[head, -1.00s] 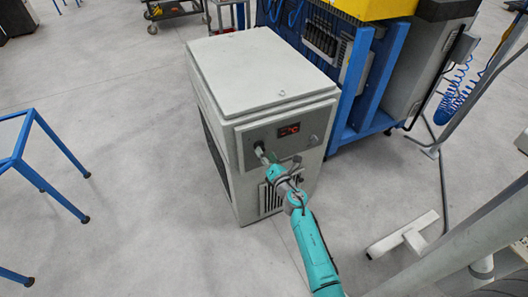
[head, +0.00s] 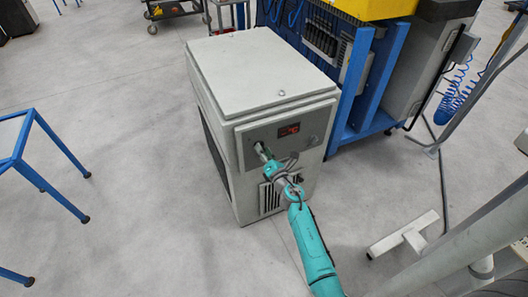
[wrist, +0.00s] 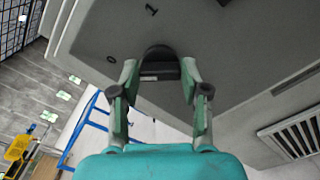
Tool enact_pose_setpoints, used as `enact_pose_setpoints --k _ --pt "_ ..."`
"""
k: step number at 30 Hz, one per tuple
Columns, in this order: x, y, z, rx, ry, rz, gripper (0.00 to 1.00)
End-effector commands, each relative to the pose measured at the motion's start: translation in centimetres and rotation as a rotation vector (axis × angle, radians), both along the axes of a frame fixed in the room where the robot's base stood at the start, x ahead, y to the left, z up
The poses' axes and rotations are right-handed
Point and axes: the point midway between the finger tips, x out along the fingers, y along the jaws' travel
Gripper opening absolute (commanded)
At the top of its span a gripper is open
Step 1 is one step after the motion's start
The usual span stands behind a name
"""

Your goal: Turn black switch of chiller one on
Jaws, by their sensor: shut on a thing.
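The chiller (head: 262,75) is a light grey cabinet with a grey front panel and a red-lit display (head: 288,131). Its black switch (wrist: 160,54) shows in the wrist view as a rounded dark knob, with a "0" mark to its left and a "1" mark above it. My gripper (wrist: 160,74) is shut on the switch, one finger on each side. In the head view my gripper (head: 262,152) is at the panel's left part and mostly hides the switch. I cannot tell which mark the switch points to.
A vent grille (head: 270,197) is low on the chiller's front. A blue-framed machine (head: 375,80) stands close behind and to the right. A grey stand foot (head: 403,236) is on the floor at right, and a blue-legged table (head: 45,175) at left. Floor left of the chiller is clear.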

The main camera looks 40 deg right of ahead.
Motion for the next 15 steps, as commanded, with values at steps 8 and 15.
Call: enact_pose_setpoints --k 8,15 --pt "-0.04 -0.06 -0.06 0.090 -0.025 -0.001 0.11" --pt "-0.06 -0.12 -0.14 0.272 -0.077 -0.001 0.11"
